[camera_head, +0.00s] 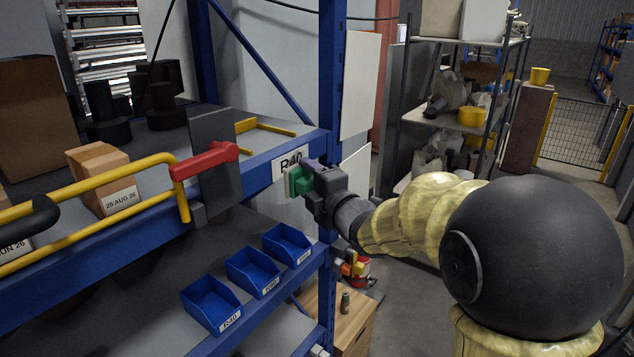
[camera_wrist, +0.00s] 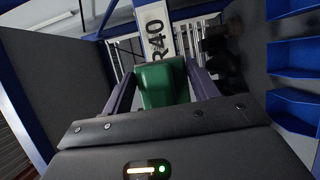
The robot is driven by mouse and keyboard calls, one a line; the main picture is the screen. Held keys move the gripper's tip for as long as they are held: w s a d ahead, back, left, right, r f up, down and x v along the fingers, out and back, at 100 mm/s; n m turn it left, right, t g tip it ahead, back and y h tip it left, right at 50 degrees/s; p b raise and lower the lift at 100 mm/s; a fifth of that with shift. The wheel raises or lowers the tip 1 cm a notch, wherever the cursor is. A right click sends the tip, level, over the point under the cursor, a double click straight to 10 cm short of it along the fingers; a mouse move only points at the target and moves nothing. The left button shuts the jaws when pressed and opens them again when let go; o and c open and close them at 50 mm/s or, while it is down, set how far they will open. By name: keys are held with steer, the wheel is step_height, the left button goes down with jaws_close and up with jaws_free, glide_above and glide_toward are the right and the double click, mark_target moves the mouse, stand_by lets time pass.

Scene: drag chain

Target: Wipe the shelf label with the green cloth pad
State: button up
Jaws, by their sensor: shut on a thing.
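The shelf label (camera_head: 290,161) is a white plate marked R40 on the blue shelf beam, near the upright. It also shows in the wrist view (camera_wrist: 156,28), just beyond the pad. The green cloth pad (camera_head: 299,181) is between the fingers of my gripper (camera_head: 310,184), at the label's lower edge. In the wrist view the green pad (camera_wrist: 164,84) sits between both fingers and covers the lower part of the label. My gripper is shut on the pad. I cannot tell whether the pad's face touches the label.
A yellow rail (camera_head: 90,190) with a red lever (camera_head: 205,160) and a dark upright panel (camera_head: 213,150) stand left of the label. Several blue bins (camera_head: 211,303) sit on the shelf below. The blue upright (camera_head: 331,90) is close beside my gripper. Open floor lies right.

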steer(key=shift+w+a+p, duration=0.4)
steer(key=shift+w+a, duration=0.35)
steer(key=shift+a, duration=0.35)
steer(key=shift+w+a, duration=0.4)
steer(key=shift+w+a, duration=0.15)
steer(key=shift+w, duration=0.05)
steer(key=shift+a, duration=0.15)
steer(key=shift+w+a, duration=0.35)
steer(key=shift+a, duration=0.05)
steer(key=shift+d, duration=0.1)
steer(key=w+d, duration=0.2)
steer(key=shift+w+d, duration=0.15)
steer(key=shift+w, duration=0.2)
